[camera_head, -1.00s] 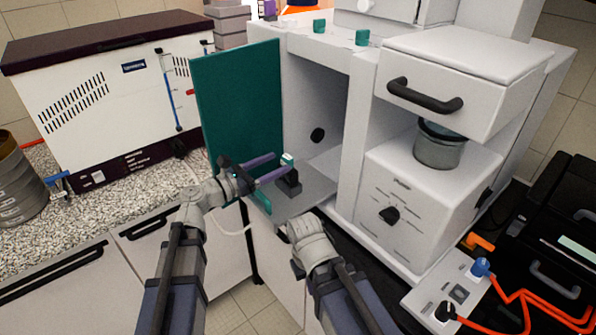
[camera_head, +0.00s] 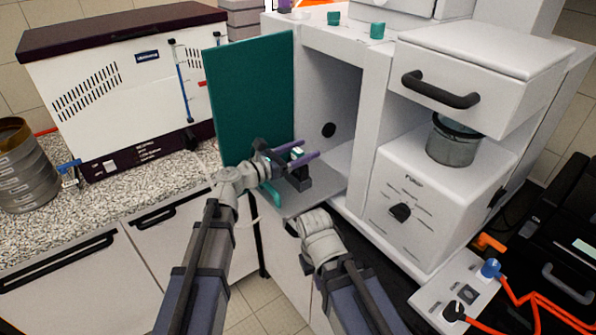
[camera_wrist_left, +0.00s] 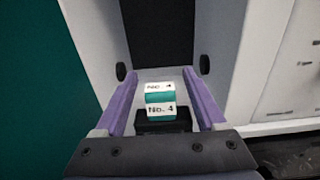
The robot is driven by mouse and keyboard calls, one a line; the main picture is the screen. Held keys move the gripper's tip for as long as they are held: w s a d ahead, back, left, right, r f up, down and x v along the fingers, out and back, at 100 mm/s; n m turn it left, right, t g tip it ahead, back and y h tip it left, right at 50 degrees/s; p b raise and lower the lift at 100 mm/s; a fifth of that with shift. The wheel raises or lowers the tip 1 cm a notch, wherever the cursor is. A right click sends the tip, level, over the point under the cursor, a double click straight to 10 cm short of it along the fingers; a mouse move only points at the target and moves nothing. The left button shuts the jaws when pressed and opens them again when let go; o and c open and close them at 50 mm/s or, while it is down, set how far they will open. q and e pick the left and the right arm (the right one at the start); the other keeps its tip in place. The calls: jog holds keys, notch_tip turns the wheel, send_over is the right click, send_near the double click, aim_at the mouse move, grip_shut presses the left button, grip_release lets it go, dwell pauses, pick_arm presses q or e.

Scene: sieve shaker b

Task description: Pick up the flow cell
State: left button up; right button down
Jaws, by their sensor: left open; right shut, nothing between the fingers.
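The flow cell is a small white and teal block (camera_head: 297,153) sitting in a black holder (camera_head: 300,179) in the open cabinet. In the left wrist view the flow cell (camera_wrist_left: 159,100) bears the label "No. 4" and stands upright. My left gripper (camera_head: 310,149) is open, its purple fingers reaching past both sides of the flow cell. In the left wrist view the left gripper (camera_wrist_left: 163,72) has a visible gap between each finger and the block. My right gripper (camera_head: 292,228) is low by the cabinet's front edge, mostly hidden behind its own wrist, shut and empty.
A teal door (camera_head: 250,100) stands open left of the cabinet, close to my left gripper. The cabinet's white divider wall (camera_head: 372,125) stands to the right. A white unit with a metal sieve pan (camera_head: 452,145) is beyond it. The speckled counter (camera_head: 120,190) lies left.

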pick_arm(q)
jog(key=shift+w+d, duration=0.4)
jog(key=shift+d, duration=0.2)
grip_shut()
dwell(1.0)
